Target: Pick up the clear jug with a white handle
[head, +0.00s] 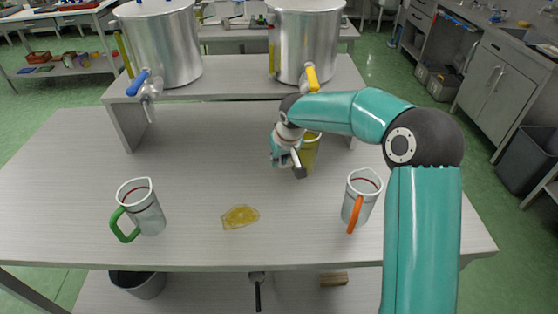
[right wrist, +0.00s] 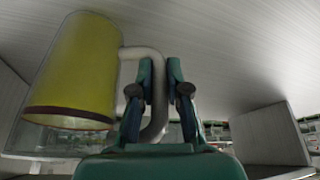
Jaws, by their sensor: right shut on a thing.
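The clear jug with a white handle (head: 311,152) is at the middle back of the table, below the yellow-tapped tank, and is partly hidden by my right gripper (head: 288,160). It holds yellow-green liquid. In the right wrist view the jug (right wrist: 75,75) is at the left, with its pale handle (right wrist: 158,115) between the fingers of my right gripper (right wrist: 155,78). My right gripper is shut on that handle. I cannot tell whether the jug's base touches the table. My left gripper is not in view.
A green-handled jug (head: 145,212) stands front left and an orange-handled jug (head: 360,190) front right. A yellow puddle (head: 240,217) lies between them. Two steel tanks with a blue tap (head: 138,80) and a yellow tap (head: 312,78) stand on a raised shelf (head: 235,74) behind.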

